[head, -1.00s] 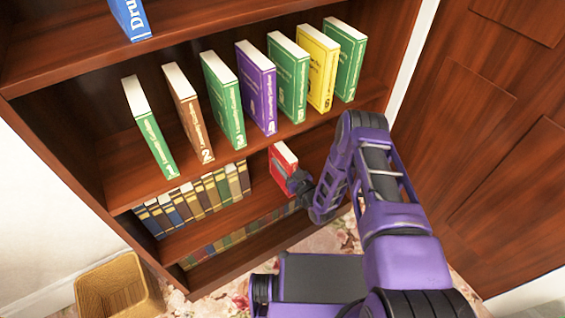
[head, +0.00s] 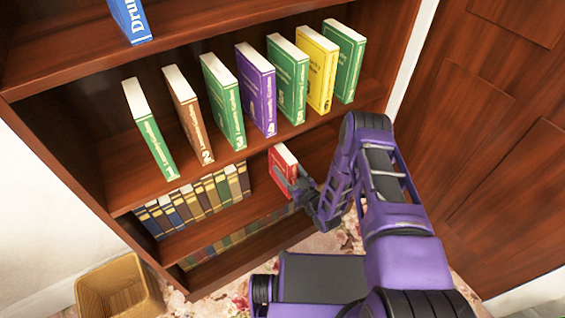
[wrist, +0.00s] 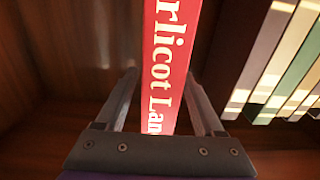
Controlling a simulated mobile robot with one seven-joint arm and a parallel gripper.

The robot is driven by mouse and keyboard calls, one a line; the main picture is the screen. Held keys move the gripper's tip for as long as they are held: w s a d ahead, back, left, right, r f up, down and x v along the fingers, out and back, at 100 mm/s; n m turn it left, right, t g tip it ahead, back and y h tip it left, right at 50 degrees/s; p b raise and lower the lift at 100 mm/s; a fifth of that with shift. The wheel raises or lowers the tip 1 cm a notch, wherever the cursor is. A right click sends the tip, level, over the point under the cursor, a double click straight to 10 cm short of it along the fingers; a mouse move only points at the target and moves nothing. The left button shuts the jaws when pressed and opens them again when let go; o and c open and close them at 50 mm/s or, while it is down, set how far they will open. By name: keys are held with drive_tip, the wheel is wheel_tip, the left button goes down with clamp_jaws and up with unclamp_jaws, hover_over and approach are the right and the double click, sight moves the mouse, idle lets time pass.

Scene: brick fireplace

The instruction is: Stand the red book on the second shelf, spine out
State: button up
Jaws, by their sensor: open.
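The red book (head: 284,160) stands upright on the shelf (head: 262,203) below the numbered books, with its pale page edge on top. Its lettered spine (wrist: 168,70) faces out toward my wrist camera. My gripper (head: 292,181) is at the front of the book. In the wrist view my gripper (wrist: 161,80) is open, one finger on each side of the spine, with a gap on both sides. The book's lower end is hidden behind the gripper's palm.
A row of old blue and brown books (head: 195,200) stands left on the same shelf. Several numbered books, among them a purple one (head: 257,92), stand on the shelf above. A wicker basket (head: 118,285) is on the floor at left. A wooden door (head: 490,150) is at right.

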drive_tip(key=v, duration=0.9)
drive_tip(key=shift+s+d+p, duration=0.1)
drive_tip(key=shift+p, duration=0.3)
